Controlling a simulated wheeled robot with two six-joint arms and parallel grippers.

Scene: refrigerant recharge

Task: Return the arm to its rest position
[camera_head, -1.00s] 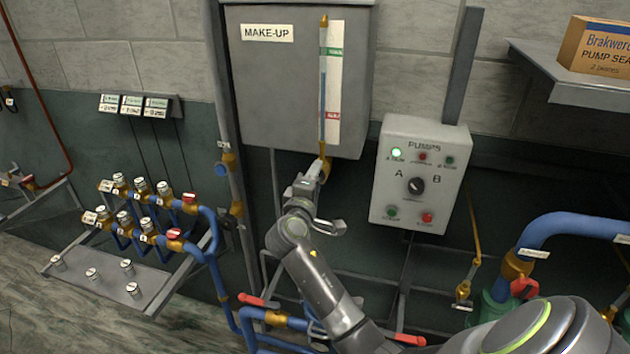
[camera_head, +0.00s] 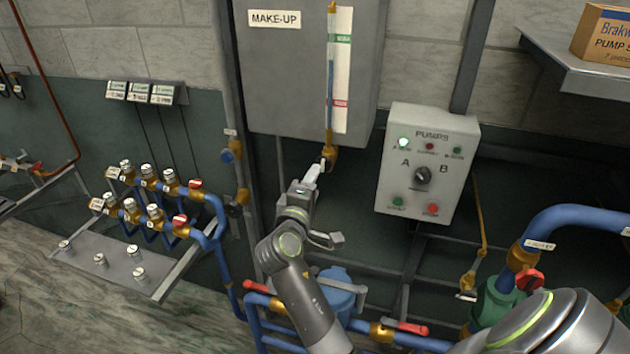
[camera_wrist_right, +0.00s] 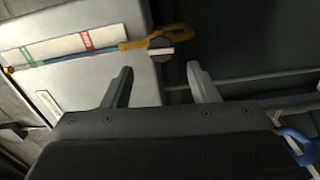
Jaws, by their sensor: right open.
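My right gripper (camera_head: 326,206) is open and empty at the end of my right arm, in front of the wall below the make-up tank (camera_head: 283,95). In the right wrist view its two fingers (camera_wrist_right: 160,88) stand apart with nothing between them. The brass valve fitting (camera_head: 329,155) at the foot of the tank's sight glass lies just beyond the gripper. The fitting shows past the fingertips in the wrist view (camera_wrist_right: 158,41), apart from them as far as I can tell. My left gripper is in neither view.
The pump panel (camera_head: 425,165) hangs to the right, its upper left green lamp lit. Blue pipes with a red-handled valve (camera_head: 403,326) run below my arm. A valve manifold (camera_head: 150,205) stands at the left. A shelf (camera_head: 572,68) with a box (camera_head: 602,35) juts out at upper right.

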